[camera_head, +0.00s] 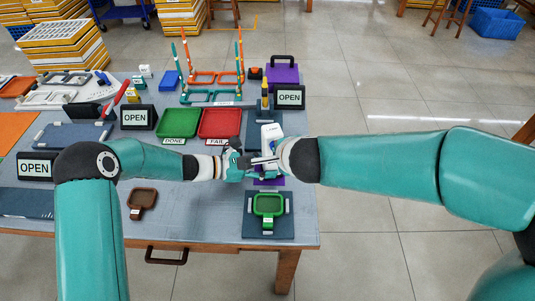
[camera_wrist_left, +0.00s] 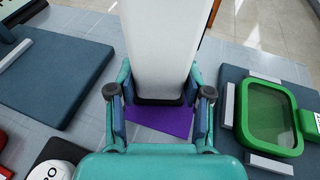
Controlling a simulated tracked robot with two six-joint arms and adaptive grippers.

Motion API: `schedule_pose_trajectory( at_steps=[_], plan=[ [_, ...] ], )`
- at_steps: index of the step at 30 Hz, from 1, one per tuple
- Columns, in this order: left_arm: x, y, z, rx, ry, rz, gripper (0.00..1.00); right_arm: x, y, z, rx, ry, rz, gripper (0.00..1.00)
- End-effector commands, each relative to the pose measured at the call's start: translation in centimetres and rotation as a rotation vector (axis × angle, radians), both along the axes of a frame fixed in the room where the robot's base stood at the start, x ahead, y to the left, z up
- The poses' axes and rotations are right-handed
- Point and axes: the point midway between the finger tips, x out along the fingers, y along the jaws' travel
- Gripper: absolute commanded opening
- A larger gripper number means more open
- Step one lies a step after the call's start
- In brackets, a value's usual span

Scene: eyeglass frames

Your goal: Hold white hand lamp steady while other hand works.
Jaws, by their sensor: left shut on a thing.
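The white hand lamp (camera_head: 270,132) stands near the middle right of the table, its lower part hidden by my grippers in the head view. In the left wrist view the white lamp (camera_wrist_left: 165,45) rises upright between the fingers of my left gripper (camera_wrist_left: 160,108). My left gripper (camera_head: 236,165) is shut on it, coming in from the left. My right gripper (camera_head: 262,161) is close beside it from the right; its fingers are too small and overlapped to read. A purple surface (camera_wrist_left: 160,122) lies below the lamp.
A green frame (camera_head: 268,206) lies on a dark pad in front; a brown tray (camera_head: 143,199) is to the left. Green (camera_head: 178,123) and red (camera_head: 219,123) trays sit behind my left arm. Bare tabletop (camera_head: 205,215) shows between the brown tray and dark pad.

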Motion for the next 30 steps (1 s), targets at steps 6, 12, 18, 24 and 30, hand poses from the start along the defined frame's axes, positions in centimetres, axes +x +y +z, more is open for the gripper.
schedule_pose_trajectory(
  at_steps=[6, 12, 18, 24, 30],
  plan=[
    [-0.01, -0.01, -0.02, 0.000, 0.001, 0.000, 0.30, 0.45, 0.12, 0.12, 0.000, -0.001, 0.000, 0.00],
    [-0.01, 0.00, -0.02, 0.000, 0.001, 0.000, 0.30, 0.44, 0.13, 0.11, 0.000, 0.000, 0.000, 0.00],
    [-0.02, 0.00, -0.02, 0.000, 0.000, 0.000, 0.30, 0.54, 0.16, 0.10, 0.000, 0.000, 0.000, 0.00],
    [-0.02, -0.01, -0.02, 0.000, 0.000, -0.001, 0.30, 0.89, 0.25, 0.08, 0.000, 0.000, 0.000, 0.00],
    [-0.03, -0.01, -0.02, 0.000, 0.000, -0.001, 0.30, 0.87, 0.24, 0.09, 0.000, 0.000, 0.000, 0.00]
  ],
)
